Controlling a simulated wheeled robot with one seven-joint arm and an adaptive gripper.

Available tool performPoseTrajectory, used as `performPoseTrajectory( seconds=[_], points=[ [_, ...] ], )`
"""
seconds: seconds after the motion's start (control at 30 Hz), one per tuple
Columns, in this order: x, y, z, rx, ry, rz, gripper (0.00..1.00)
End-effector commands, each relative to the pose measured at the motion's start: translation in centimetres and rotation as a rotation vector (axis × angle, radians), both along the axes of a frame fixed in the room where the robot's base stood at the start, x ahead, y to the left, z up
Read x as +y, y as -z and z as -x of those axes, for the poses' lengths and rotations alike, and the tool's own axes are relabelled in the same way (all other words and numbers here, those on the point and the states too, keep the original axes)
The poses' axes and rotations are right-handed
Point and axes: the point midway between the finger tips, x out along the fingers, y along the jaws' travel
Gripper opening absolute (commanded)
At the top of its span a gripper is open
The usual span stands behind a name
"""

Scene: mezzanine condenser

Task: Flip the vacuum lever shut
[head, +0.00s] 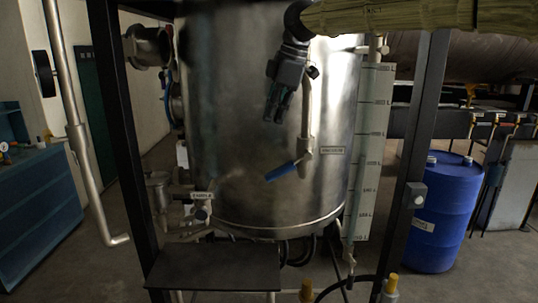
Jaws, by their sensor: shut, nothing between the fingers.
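The vacuum lever (281,172) has a blue handle that points down and to the left from its valve body. The valve sits at the foot of a thin vertical pipe (307,110) on the front of a large steel vessel (235,120). A small label (332,150), which seems to read VACUUM, is just right of the valve. My gripper (278,116) is dark, points downward, and is shut and empty. It is above the blue handle in the picture, apart from it, and left of the thin pipe.
A graduated level gauge (369,150) stands right of the vessel. Dark frame posts (408,150) flank it. A lower-left valve (200,214) has a sample label. A dark shelf (215,268) lies below. A blue drum (441,215) stands at right.

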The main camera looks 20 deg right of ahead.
Motion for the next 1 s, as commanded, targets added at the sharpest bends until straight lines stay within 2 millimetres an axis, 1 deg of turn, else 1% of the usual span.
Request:
performPoseTrajectory(
  seconds=[0.23,0.37,0.47,0.57,0.9,1.0],
  points=[
    [-0.2,0.1,0.1,0.000,0.002,0.001,0.00],
    [0.0,0.7,-0.1,0.002,0.002,0.001,0.00],
    [0.2,1.7,-0.3,0.003,0.001,0.002,0.00],
    [0.6,3.1,-0.6,0.004,0.000,0.003,0.00],
    [2.0,8.5,-1.8,0.003,-0.002,0.004,0.00],
    [2.0,9.8,-2.1,0.003,-0.001,0.003,0.00]
  ],
)
